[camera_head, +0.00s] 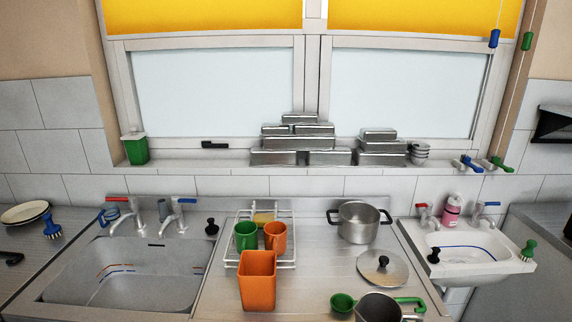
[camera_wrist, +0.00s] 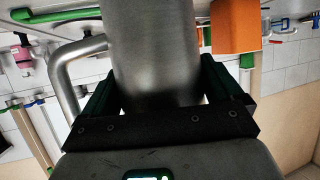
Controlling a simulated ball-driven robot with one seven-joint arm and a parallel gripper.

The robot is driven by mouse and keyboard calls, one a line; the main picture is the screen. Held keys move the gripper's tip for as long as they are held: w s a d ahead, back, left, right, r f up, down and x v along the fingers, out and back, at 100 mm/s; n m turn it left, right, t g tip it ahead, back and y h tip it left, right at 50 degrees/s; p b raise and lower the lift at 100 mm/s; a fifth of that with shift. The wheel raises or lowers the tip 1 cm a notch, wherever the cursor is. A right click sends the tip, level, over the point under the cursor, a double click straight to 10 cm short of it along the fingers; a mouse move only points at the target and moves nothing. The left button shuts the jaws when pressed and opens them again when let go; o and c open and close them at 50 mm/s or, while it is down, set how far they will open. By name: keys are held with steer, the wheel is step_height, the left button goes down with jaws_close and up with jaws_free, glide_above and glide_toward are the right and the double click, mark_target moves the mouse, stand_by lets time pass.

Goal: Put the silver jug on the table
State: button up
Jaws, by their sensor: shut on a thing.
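The silver jug (camera_wrist: 155,45) fills the middle of the wrist view, its loop handle out to the left. My gripper (camera_wrist: 158,88) is shut on its body, a dark finger on each side. In the head view the jug (camera_head: 376,308) shows at the bottom edge, right of centre, cut off by the frame. I cannot tell from these views whether the jug touches the steel worktop (camera_head: 318,290). No separate table can be made out.
A lid (camera_head: 382,267) and steel pot (camera_head: 361,221) are behind. A rack (camera_head: 288,263) holds cups. Sinks (camera_head: 150,278) lie on either side.

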steer(key=s+f+m+h+b, duration=0.1)
steer(key=s+f+b, duration=0.1)
steer(key=s+f, duration=0.4)
steer(key=s+f+m+h+b, duration=0.2)
steer(key=s+f, duration=0.4)
steer(key=f, duration=0.7)
steer(key=shift+s+d+t+h, duration=0.25)
steer(key=shift+s+t+h, duration=0.05)
steer(key=shift+t, duration=0.1)
steer(key=shift+f, duration=0.2)
